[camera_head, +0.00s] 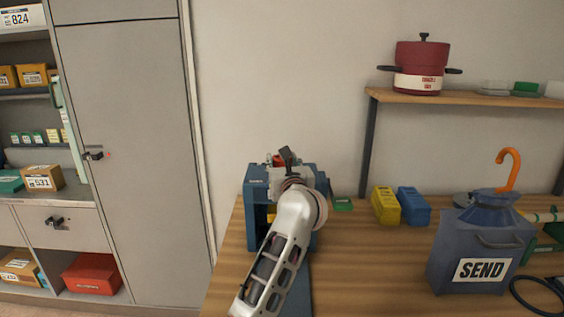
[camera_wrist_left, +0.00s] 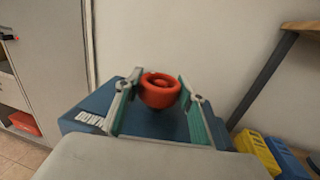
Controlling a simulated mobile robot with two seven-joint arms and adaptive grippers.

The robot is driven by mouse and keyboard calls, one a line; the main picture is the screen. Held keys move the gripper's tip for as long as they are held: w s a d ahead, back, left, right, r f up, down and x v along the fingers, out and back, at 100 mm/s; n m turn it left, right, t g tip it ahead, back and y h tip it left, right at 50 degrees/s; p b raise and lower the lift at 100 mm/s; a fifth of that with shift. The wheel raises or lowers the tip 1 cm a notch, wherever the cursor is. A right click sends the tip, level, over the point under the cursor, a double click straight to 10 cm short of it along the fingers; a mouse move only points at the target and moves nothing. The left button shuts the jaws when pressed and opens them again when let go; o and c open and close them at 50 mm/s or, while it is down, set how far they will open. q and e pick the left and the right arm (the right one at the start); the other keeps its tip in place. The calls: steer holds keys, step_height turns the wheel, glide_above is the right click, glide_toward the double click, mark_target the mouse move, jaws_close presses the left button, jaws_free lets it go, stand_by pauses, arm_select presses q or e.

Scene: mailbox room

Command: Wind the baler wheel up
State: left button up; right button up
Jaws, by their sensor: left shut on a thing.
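The blue baler (camera_head: 257,187) stands at the left end of the wooden table, mostly behind my left arm in the head view. Its red wheel (camera_wrist_left: 160,92) sits on top, between the fingers of my left gripper (camera_wrist_left: 159,82) in the left wrist view. My left gripper is shut on the wheel from above. In the head view, my left gripper (camera_head: 281,161) is over the baler top and only a small red patch of the wheel shows. The word DOWN is printed on the baler's blue top, left of the wheel in the wrist view. My right gripper is not in view.
Yellow (camera_head: 385,205) and blue (camera_head: 413,206) blocks stand right of the baler. A blue-grey SEND container (camera_head: 470,255) with an orange hook stands farther right. A red pot (camera_head: 420,68) sits on a wall shelf. Grey cabinets (camera_head: 130,130) are at left.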

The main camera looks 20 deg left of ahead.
arm_select(q)
steer(key=o, duration=1.1)
steer(key=shift+o, duration=0.2)
step_height(320, 180, up, 10)
